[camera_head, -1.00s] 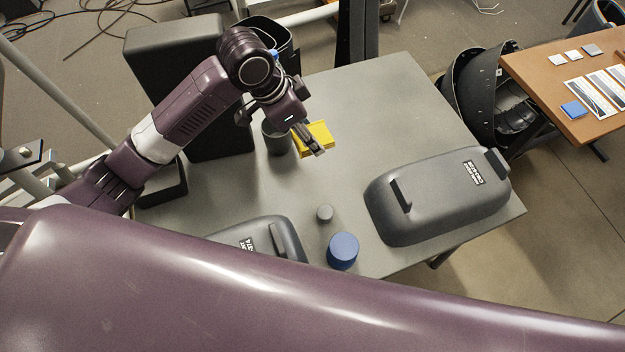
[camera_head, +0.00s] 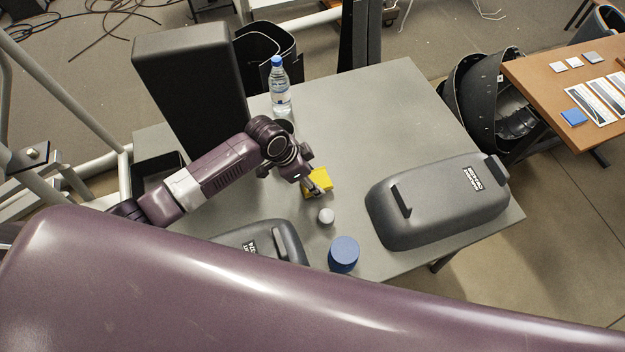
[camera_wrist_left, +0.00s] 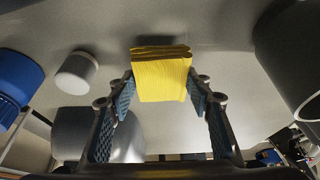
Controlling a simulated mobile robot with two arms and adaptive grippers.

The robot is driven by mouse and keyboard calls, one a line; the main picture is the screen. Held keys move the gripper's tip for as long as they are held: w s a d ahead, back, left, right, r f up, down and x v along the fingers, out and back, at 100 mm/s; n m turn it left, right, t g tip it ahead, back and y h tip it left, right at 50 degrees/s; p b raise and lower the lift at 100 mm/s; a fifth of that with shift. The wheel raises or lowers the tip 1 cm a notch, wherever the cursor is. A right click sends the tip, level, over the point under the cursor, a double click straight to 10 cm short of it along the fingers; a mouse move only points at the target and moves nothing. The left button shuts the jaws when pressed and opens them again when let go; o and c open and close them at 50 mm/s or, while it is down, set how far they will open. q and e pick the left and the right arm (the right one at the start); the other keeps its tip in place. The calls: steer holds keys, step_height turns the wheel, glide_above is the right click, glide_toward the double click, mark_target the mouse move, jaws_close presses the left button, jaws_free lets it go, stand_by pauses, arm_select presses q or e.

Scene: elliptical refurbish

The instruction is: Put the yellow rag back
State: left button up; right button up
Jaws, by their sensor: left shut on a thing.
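The yellow rag (camera_head: 319,179) is a folded block over the middle of the grey table, just behind the small grey cylinder. My left gripper (camera_head: 313,188) is shut on it. In the left wrist view the yellow rag (camera_wrist_left: 161,75) sits between the two fingertips of the left gripper (camera_wrist_left: 163,88), with a dark shadow beside it on the table. I cannot tell whether it touches the table. My right gripper does not show.
A small grey cylinder (camera_head: 326,216) and a blue cylinder (camera_head: 343,254) stand close in front. A dark grey cover (camera_head: 440,205) lies at the right, another (camera_head: 255,240) at the front left. A water bottle (camera_head: 280,90) stands at the back. The table's back right is clear (camera_head: 390,105).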

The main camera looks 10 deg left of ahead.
arm_select(q)
steer(key=shift+f, duration=0.8)
steer(key=shift+f, duration=0.15)
steer(key=o, duration=1.1)
steer(key=v, duration=1.2)
